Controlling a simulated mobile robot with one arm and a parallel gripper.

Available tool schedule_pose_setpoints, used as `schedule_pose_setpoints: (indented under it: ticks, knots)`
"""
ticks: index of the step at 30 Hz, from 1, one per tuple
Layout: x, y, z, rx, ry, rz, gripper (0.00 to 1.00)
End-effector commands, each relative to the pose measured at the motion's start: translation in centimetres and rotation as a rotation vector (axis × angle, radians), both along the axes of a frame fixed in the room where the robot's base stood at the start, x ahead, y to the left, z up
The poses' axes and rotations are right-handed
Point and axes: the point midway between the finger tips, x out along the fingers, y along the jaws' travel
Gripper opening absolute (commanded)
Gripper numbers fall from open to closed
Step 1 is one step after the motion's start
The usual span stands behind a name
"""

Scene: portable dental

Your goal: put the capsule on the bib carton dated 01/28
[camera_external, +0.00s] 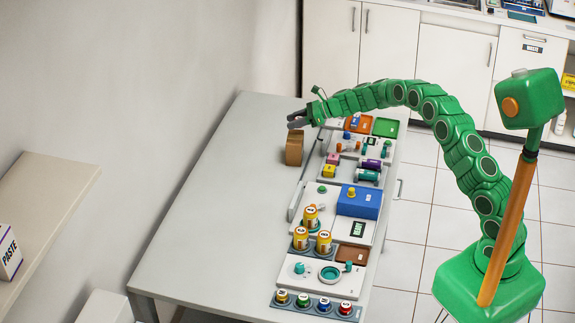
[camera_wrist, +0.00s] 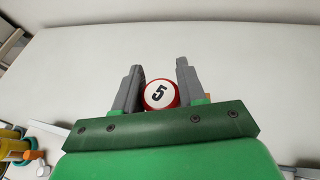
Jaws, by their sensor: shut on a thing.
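My gripper (camera_external: 298,119) reaches over the far part of the table in the external view. In the wrist view its grey fingers (camera_wrist: 159,66) are shut on a round red capsule (camera_wrist: 160,95) with a white top marked 5. The capsule cannot be made out in the external view. I cannot identify a bib carton, and no 01/28 date is readable in either view.
A brown block (camera_external: 293,149) stands on the table (camera_external: 200,222) just below my gripper. Dental modules, yellow bottles (camera_external: 301,239) and a blue box (camera_external: 358,202) line the right side. A PASTE carton (camera_external: 9,252) sits on the left shelf. The table's left part is clear.

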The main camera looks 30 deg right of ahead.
Motion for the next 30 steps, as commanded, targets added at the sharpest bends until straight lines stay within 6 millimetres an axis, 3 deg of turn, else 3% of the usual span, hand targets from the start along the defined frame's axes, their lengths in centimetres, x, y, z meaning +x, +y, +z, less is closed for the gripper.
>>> schedule_pose_setpoints:
  ticks: [17,24,30]
  knots:
    - [2.0,0.6,-2.6,0.000,0.000,0.001,0.12]
    - [2.0,0.6,-5.3,0.001,-0.001,0.001,0.12]
    - [2.0,0.6,-5.3,0.001,-0.002,0.000,0.12]
